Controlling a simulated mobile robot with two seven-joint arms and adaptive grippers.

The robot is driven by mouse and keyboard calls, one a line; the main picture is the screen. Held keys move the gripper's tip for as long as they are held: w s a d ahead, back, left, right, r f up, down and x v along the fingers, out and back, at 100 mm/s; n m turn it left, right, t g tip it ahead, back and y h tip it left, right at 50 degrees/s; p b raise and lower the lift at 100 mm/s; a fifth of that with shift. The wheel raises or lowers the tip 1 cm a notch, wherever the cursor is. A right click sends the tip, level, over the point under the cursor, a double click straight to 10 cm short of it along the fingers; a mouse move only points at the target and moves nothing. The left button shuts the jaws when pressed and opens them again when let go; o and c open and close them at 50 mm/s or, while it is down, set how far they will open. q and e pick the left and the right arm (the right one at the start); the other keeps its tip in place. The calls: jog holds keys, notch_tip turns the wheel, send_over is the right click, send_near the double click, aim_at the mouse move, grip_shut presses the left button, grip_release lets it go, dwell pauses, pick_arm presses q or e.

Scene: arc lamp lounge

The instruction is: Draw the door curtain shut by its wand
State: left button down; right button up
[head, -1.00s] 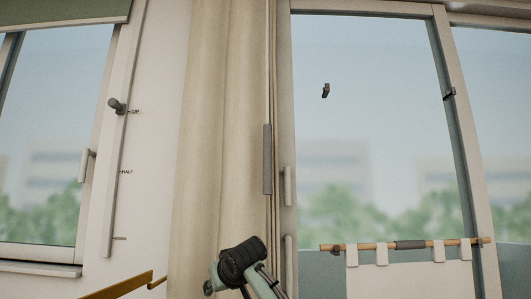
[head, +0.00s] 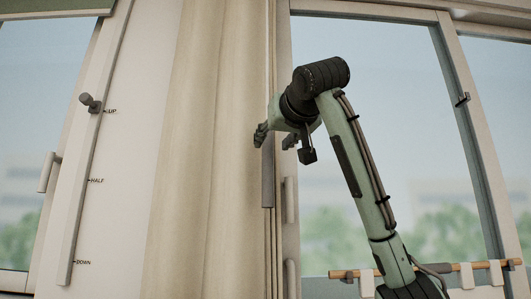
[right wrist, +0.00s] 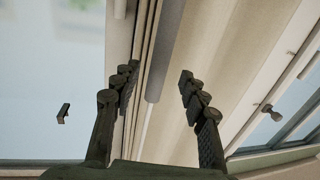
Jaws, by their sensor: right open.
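The cream door curtain (head: 195,160) hangs gathered left of the glass door (head: 375,150). Its wand has a grey grip (head: 267,175) hanging upright along the curtain's right edge. My right gripper (head: 275,138) is open at the height of the grip's upper end, with its fingers on either side of the wand's line. In the right wrist view the grey grip (right wrist: 166,50) shows between the two open fingers (right wrist: 158,85), touching neither; how deep it sits between them is unclear. The curtain (right wrist: 220,50) lies beyond the right finger there. My left gripper is not in view.
A door handle (head: 291,200) stands just right of the wand. On the left wall is a slider track with a knob (head: 90,103) marked up, half and down.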

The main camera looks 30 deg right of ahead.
aim_at(269, 148)
jog(key=p+x, duration=0.1)
jog(key=x, duration=0.5)
jog(key=shift+w, duration=0.1)
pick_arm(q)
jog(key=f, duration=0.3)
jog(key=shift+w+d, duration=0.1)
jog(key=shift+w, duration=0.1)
pick_arm(e)
jog(key=shift+c, duration=0.3)
grip_shut()
